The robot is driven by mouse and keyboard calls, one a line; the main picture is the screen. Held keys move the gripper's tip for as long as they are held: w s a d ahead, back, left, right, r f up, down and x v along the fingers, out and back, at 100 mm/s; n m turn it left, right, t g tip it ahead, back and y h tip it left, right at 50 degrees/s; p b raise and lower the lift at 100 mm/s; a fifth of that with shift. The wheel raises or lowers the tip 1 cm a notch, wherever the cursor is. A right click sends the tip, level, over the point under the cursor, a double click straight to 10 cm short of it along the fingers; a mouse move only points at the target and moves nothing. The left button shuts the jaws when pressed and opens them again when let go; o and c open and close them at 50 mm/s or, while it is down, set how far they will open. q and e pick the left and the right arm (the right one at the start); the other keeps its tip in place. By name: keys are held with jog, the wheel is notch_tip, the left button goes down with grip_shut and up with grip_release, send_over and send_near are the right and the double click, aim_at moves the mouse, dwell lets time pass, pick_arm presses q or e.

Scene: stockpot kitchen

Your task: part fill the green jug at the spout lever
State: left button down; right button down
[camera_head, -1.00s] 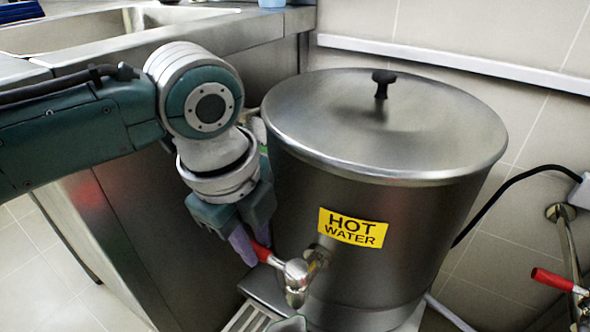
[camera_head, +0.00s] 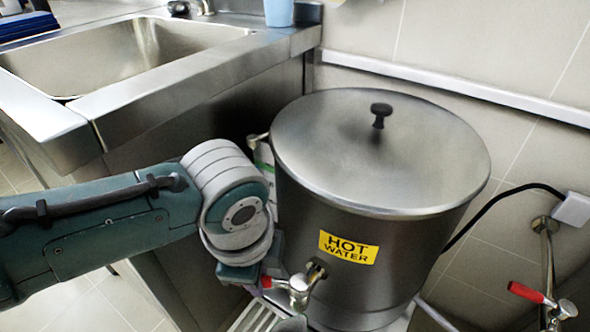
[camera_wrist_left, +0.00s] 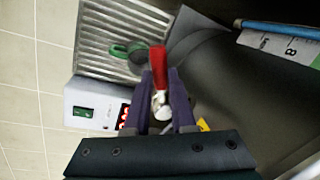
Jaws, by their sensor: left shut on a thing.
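The steel hot-water urn (camera_head: 400,245) has a spout (camera_head: 300,287) low on its front with a red lever (camera_head: 268,282). My left gripper (camera_wrist_left: 165,90) is shut at this lever, which shows red between its purple fingers in the left wrist view (camera_wrist_left: 158,62). In the head view my left arm hides most of the fingers. A green jug (camera_wrist_left: 121,50) shows partly in the left wrist view, over the drip grate, beyond the lever; its inside cannot be made out. Any water flow cannot be seen. My right gripper is not in view.
The slatted drip grate (camera_wrist_left: 105,25) lies under the spout. A white box with a green switch and red digits (camera_wrist_left: 90,108) is beside it. A steel sink (camera_head: 120,55) stands behind left, a bottle (camera_head: 263,153) behind the urn. Another red-levered tap (camera_head: 527,292) is at right.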

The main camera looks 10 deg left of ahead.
pick_arm(q)
jog(key=c, duration=0.8)
grip_release()
jog(key=shift+o, duration=0.2)
notch_tip(320, 180, up, 10)
jog(key=s+p, duration=0.2)
jog(key=p, duration=0.3)
jog(key=shift+p, duration=0.4)
jog(key=shift+d+f, duration=0.1)
jog(key=shift+f, duration=0.05)
